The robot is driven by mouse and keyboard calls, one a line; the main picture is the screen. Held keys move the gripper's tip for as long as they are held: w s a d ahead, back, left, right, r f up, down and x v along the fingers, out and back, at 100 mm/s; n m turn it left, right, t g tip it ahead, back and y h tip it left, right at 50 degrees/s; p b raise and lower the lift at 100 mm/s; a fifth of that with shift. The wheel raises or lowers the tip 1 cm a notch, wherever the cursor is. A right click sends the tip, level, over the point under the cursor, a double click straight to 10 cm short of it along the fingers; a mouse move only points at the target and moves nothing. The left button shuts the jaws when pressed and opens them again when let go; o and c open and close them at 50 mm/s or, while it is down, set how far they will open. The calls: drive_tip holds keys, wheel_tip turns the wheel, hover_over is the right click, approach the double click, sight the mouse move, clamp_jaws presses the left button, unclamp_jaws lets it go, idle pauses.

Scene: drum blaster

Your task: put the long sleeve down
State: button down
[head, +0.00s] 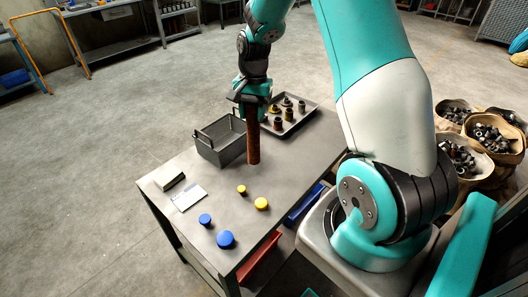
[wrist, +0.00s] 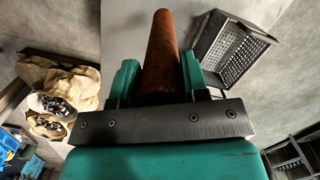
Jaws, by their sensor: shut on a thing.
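The long sleeve (head: 253,145) is a rusty brown tube. My gripper (head: 252,112) is shut on its upper part and holds it upright over the grey table (head: 215,185). Its lower end is at or just above the tabletop, and I cannot tell whether it touches. In the wrist view the sleeve (wrist: 161,50) runs up and away between the two teal fingers of my gripper (wrist: 157,85). The top end of the sleeve is hidden by the gripper in the head view.
A grey perforated basket (head: 222,143) stands just left of the sleeve. A tray (head: 302,125) with several small fittings is behind right.

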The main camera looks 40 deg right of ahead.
drive_tip(key=s+d+r+m+t, duration=0.1)
drive_tip(key=d+r+m, duration=0.35)
drive_tip(key=d, duration=0.25)
drive_tip(key=s+d+r+m, duration=0.1)
drive_tip(key=d+r+m, duration=0.3)
drive_tip(key=d+m, duration=0.15)
wheel_tip(320, 180, down, 19)
drive_tip(key=d+p, duration=0.1)
drive_tip(key=p, duration=0.1)
drive_tip(key=shift+s+f+p, duration=0.2)
drive_tip(key=shift+s+p, duration=0.05)
drive_tip(key=shift+p, duration=0.15)
drive_tip(key=shift+f, duration=0.2)
drive_tip(key=c, duration=0.6)
unclamp_jaws()
